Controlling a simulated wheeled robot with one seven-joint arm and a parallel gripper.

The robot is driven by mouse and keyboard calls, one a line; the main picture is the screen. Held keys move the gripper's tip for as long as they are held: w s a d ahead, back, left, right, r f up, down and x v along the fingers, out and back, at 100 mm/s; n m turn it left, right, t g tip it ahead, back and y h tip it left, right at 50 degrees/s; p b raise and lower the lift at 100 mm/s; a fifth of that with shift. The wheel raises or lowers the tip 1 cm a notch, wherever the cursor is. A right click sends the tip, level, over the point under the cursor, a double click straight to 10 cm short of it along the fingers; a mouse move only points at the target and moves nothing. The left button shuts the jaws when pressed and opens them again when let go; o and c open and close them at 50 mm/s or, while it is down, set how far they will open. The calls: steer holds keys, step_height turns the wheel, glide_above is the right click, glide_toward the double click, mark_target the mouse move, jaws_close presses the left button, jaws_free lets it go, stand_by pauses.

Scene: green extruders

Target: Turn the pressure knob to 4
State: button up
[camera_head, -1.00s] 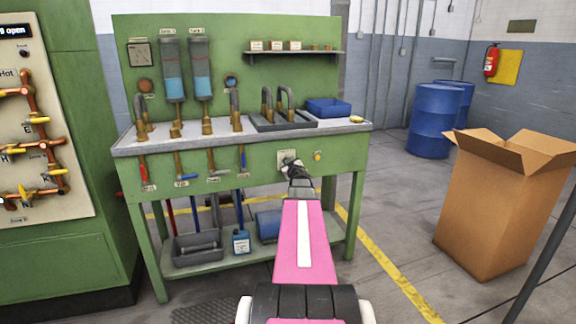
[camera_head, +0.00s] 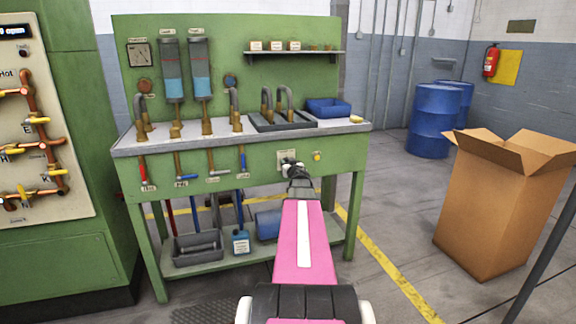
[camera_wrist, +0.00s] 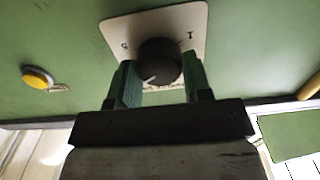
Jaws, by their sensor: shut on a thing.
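The pressure knob is a dark round knob (camera_wrist: 160,62) on a pale dial plate (camera_wrist: 118,28) in the wrist view. A 5 and a 1 can be read on the plate, which appears upside down; other marks are hidden behind the knob and fingers. The knob's white pointer line is toward its lower left in this view. My gripper (camera_wrist: 160,82) has one green finger on each side of the knob and is shut on it. In the head view my gripper (camera_head: 293,168) reaches the plate (camera_head: 287,156) on the green bench front; the knob is mostly hidden there.
A yellow button (camera_wrist: 37,77) sits beside the plate; it also shows in the head view (camera_head: 317,156). Valve handles, including a blue one (camera_head: 243,160), hang along the bench front to the left. A cardboard box (camera_head: 495,215) stands on the right.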

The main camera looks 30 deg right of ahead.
steer(key=o, duration=0.9)
steer(key=v, duration=1.1)
steer(key=shift+w+a, duration=0.1)
